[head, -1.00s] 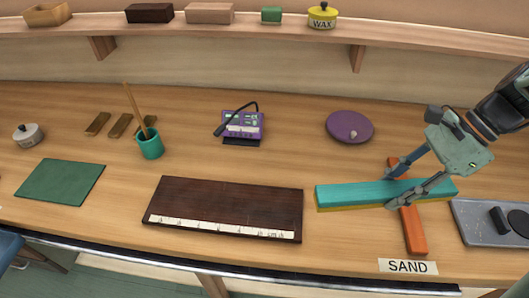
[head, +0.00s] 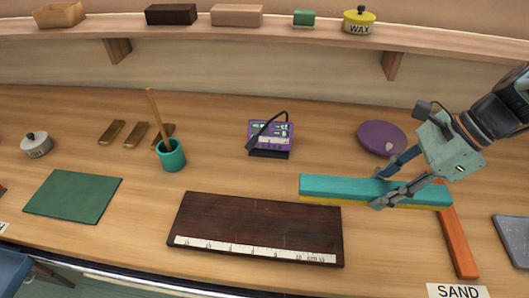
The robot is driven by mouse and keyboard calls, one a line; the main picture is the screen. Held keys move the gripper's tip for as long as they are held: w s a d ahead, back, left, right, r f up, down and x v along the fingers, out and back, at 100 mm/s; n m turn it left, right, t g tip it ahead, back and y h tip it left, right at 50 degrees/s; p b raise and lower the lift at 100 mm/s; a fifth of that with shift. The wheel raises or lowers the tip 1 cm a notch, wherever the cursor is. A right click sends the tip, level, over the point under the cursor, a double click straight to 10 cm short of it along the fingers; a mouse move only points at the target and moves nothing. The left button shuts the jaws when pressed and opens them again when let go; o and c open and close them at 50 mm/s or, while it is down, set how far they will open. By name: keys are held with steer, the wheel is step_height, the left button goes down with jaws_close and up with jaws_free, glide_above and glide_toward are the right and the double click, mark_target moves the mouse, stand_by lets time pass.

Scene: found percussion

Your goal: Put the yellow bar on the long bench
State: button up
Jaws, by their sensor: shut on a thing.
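A long bar, teal on top (head: 340,186) with a yellow strip (head: 325,201) along its lower front edge, lies crosswise right of centre in the head view. I cannot tell if the teal and yellow are one piece or two stacked bars. My gripper (head: 388,188) is shut on it, one finger behind and one in front, right of its middle. The front finger hides part of the yellow. Whether the bar touches the long bench (head: 230,179) below is unclear. Its right end overlaps the far end of an orange bar (head: 461,245) in the view.
A dark board with a pale marked strip (head: 260,222) lies close to the front left of the bar. A purple disc (head: 381,138) lies behind it. A purple device (head: 270,137) and a teal cup (head: 171,155) stand further left. A SAND label (head: 458,292) is at the front edge.

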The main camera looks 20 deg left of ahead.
steer(key=shift+a, duration=0.55)
steer(key=shift+w+a+f, duration=0.2)
steer(key=shift+w+a, duration=0.05)
steer(key=shift+a, duration=0.05)
steer(key=w+a+f, duration=0.2)
steer(key=a, duration=0.1)
steer(key=w+a+f, duration=0.2)
steer(key=a+f, duration=0.1)
steer(key=w+a+f, duration=0.3)
steer(key=shift+a+f, duration=0.1)
steer(key=shift+a, duration=0.3)
steer(key=shift+w+a+f, duration=0.25)
steer(key=shift+a+f, duration=0.2)
steer(key=shift+f, duration=0.15)
steer(key=shift+w+f, duration=0.1)
steer(key=shift+f, duration=1.5)
steer(key=shift+b, duration=0.3)
